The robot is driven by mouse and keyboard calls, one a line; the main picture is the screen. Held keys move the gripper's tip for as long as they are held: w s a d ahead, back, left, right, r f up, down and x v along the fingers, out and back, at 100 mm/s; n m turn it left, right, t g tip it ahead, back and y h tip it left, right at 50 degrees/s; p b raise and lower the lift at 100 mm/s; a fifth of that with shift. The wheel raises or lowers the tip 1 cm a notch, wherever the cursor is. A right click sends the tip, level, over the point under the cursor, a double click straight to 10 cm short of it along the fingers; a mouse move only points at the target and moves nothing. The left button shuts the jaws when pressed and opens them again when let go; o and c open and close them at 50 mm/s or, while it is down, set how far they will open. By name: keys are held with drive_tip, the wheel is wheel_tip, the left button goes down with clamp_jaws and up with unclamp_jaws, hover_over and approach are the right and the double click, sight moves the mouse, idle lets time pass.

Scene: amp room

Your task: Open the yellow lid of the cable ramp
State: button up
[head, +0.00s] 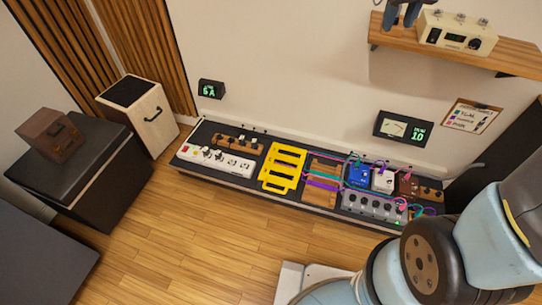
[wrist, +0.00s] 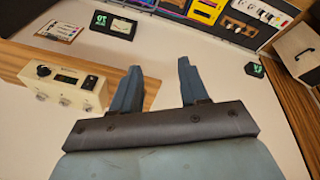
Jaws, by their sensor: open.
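The cable ramp's yellow lid (head: 282,168) lies on the long dark board (head: 232,184) by the wall, left of its middle in the head view. It has dark slots and a small handle at its front edge, and looks closed. It also shows in the wrist view as a yellow piece (wrist: 205,9) at the top edge, partly cut off. My gripper (wrist: 158,70) is open and empty, with its two blue-grey fingers apart. In the head view its fingers (head: 403,14) show at the top edge, above the wall shelf, far from the lid.
The wooden shelf (head: 512,56) carries a cream amp unit (head: 455,33) close to my gripper. White pedals (head: 215,160) sit left of the lid; a wooden block (head: 322,181), cables and a blue pedal (head: 358,174) sit right. The floor (head: 200,235) in front is clear.

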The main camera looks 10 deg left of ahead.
drive_tip(key=w+a+f+n, duration=0.2)
drive_tip(key=w+a+f, duration=0.35)
drive_tip(key=f, duration=0.25)
drive_tip(key=w+a+f+n+g+h, duration=0.1)
drive_tip(key=w+a+f, duration=0.3)
drive_tip(key=a+f, duration=0.35)
drive_tip(key=w+a+f+n, duration=0.2)
drive_tip(key=w+a+f, duration=0.2)
drive_tip(key=a+f, duration=0.3)
drive_tip(key=a+f+n, duration=0.1)
drive_tip(key=a+f, duration=0.2)
drive_tip(key=f, duration=0.4)
drive_tip(key=a+f+n+h, duration=0.1)
drive_tip(key=a+f, duration=0.3)
drive_tip(key=f, duration=0.3)
drive_tip(key=a+f+n, duration=0.1)
drive_tip(key=a+f, duration=0.2)
drive_tip(key=f, duration=0.4)
drive_tip(key=n+h, duration=0.2)
drive_tip(key=n, duration=0.2)
hover_over(273, 189)
drive_tip(key=s+a, duration=0.2)
drive_tip(key=a, duration=0.4)
wheel_tip(273, 189, down, 35)
drive_tip(key=shift+g, duration=0.3)
drive_tip(key=x, duration=1.3)
drive_tip(key=shift+d, duration=0.1)
drive_tip(key=shift+c, duration=0.4)
clamp_jaws()
